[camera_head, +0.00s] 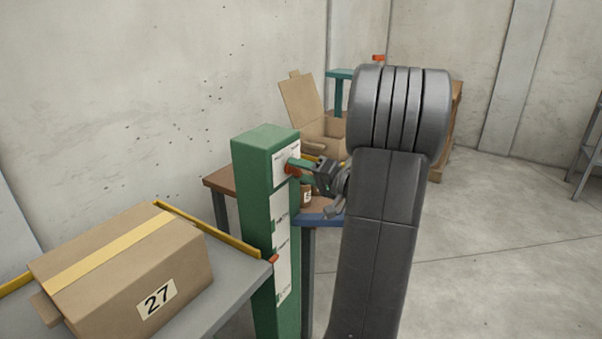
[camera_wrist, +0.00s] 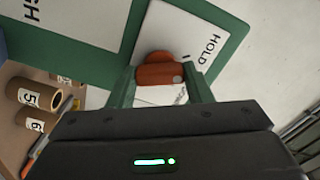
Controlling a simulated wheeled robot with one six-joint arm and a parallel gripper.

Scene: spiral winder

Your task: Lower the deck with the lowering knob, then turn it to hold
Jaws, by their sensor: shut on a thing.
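The orange-red knob (camera_wrist: 155,74) is on the white plate of the green post (camera_head: 262,165), beside the printed word HOLD (camera_wrist: 208,47) in the wrist view. It also shows near the top of the post in the head view (camera_head: 291,168). My gripper (camera_wrist: 163,82) is shut on the knob, one finger on each side; the fingers hide part of it. The grey deck (camera_head: 236,279) with yellow side rails stands left of the post and bears a carton (camera_head: 125,275) marked 27. A small orange marker (camera_head: 274,259) sits at the deck's corner by the post.
A brown table (camera_head: 217,181) stands behind the post with an open carton (camera_head: 322,128) on it. Cardboard tubes marked 5 (camera_wrist: 35,92) and 6 (camera_wrist: 32,118) show at the left of the wrist view.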

